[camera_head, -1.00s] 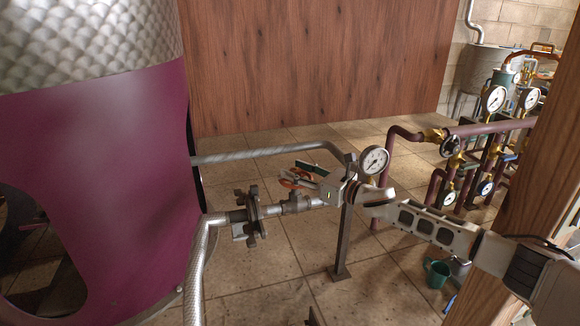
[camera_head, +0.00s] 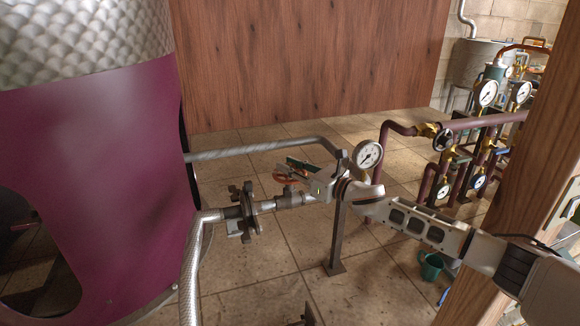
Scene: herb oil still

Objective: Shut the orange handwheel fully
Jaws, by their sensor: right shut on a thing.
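The orange handwheel (camera_head: 285,179) sits on a valve on the pale metal pipe, in the middle of the head view. My right gripper (camera_head: 294,171) reaches in from the right along the pipe, with its fingers at the wheel's rim. It is shut on the handwheel. The fingers and gripper body hide part of the wheel, so how far the valve is turned cannot be read. My left gripper is not in view.
A pressure gauge (camera_head: 368,154) stands just behind my right wrist. A dark support post (camera_head: 337,238) is below it. A wooden post (camera_head: 508,205) stands right, near my arm.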

